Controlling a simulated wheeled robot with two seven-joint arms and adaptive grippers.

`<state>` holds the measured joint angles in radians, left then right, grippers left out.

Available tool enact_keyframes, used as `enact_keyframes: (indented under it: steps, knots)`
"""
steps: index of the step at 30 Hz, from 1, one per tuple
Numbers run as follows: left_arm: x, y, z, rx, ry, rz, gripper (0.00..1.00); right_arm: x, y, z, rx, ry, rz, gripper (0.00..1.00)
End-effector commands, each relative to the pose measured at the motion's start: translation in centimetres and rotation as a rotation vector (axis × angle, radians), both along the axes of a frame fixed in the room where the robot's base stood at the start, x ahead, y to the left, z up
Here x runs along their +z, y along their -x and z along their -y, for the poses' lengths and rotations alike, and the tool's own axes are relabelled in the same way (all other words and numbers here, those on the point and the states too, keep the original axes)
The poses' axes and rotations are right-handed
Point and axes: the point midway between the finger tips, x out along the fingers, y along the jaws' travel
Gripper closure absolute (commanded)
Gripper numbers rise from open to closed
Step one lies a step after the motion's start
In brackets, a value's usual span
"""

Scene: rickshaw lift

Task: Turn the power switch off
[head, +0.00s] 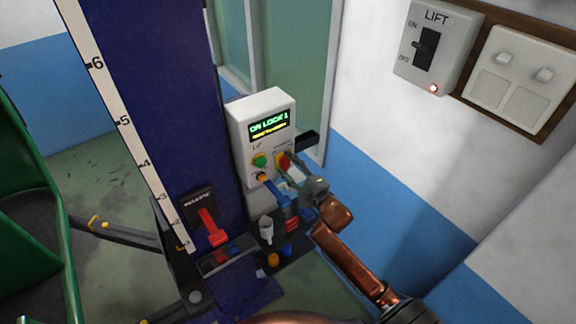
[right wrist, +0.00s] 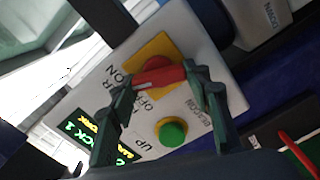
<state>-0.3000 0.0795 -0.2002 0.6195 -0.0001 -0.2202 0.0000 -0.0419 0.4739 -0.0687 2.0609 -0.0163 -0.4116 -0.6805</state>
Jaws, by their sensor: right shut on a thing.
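The power switch is a red knob (right wrist: 160,77) on a yellow plate, with ON and OFF printed beside it in the right wrist view. In the head view the knob (head: 284,163) sits on the front of a white control box (head: 240,120). My right gripper (right wrist: 163,86) is shut on the red knob, a finger on each side. In the head view my right gripper (head: 290,172) partly covers the knob. The box's display (head: 268,124) is lit and reads ON LOCK 1. I cannot tell the exact knob setting. My left gripper is not in view.
A green button (head: 260,160) sits left of the knob. A red lever (head: 212,226) is on the blue post (head: 150,80). A wall LIFT switch (head: 425,48) has a lit red lamp. Small items crowd the shelf below the box. A green vehicle body (head: 30,210) stands left.

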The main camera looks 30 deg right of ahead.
Motion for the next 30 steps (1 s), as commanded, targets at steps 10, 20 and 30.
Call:
enact_keyframes:
  steps: [10,20,30]
  knots:
    - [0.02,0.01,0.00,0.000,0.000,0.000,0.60,-0.34,-0.01,0.00,0.001,0.334,0.022,0.80]
    - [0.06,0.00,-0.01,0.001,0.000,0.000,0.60,-0.50,-0.01,-0.02,0.002,0.645,0.048,0.80]
    - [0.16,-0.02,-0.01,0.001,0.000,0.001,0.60,-0.62,0.00,0.06,0.001,0.923,0.070,0.80]
